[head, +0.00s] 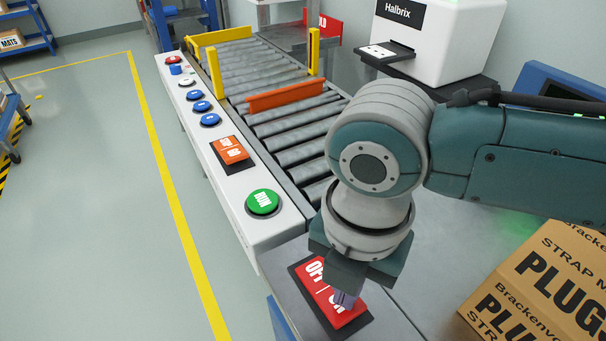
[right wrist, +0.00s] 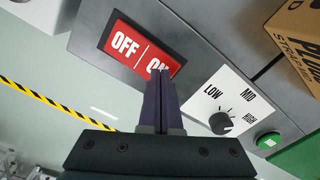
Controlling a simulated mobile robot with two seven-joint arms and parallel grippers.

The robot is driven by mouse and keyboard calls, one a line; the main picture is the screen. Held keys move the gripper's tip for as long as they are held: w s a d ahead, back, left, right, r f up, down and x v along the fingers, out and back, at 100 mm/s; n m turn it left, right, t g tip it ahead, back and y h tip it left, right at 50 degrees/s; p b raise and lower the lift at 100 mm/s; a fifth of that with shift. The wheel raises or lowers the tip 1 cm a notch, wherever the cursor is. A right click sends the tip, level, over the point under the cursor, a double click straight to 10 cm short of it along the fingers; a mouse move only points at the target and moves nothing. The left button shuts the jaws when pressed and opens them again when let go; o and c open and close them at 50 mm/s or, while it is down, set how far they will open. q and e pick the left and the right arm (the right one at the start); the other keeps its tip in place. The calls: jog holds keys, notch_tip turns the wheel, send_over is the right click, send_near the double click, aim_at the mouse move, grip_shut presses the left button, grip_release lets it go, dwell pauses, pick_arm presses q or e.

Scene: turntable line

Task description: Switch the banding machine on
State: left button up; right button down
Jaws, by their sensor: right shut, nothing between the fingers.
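A red rocker switch (head: 328,296) marked OFF and ON sits in a dark frame on a grey metal top. It also shows in the right wrist view (right wrist: 129,47). My right gripper (head: 345,298) points down at the ON half, its fingers shut with nothing between them. In the right wrist view its fingertips (right wrist: 160,76) overlap the ON lettering and hide part of it. I cannot tell whether they touch the switch, or which way the rocker is tilted. No label naming the banding machine is readable. My left gripper is out of view.
An orange rocker switch (head: 230,150) and a green RUN button (head: 263,202) sit on the conveyor's white panel. A LOW-MID-HIGH knob (right wrist: 221,123) and a green button (right wrist: 268,140) are near the red switch. A PLUGS carton (head: 545,290) stands at right.

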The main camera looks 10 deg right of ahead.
jog(key=shift+f+b, duration=0.45)
jog(key=shift+f, duration=0.25)
notch_tip(320, 180, up, 2)
jog(key=p, duration=0.2)
jog(key=shift+r+p, duration=0.25)
jog(key=shift+p, duration=0.05)
notch_tip(320, 180, up, 5)
jog(key=p, duration=0.5)
jog(key=shift+f, duration=0.1)
jog(key=shift+f, duration=0.1)
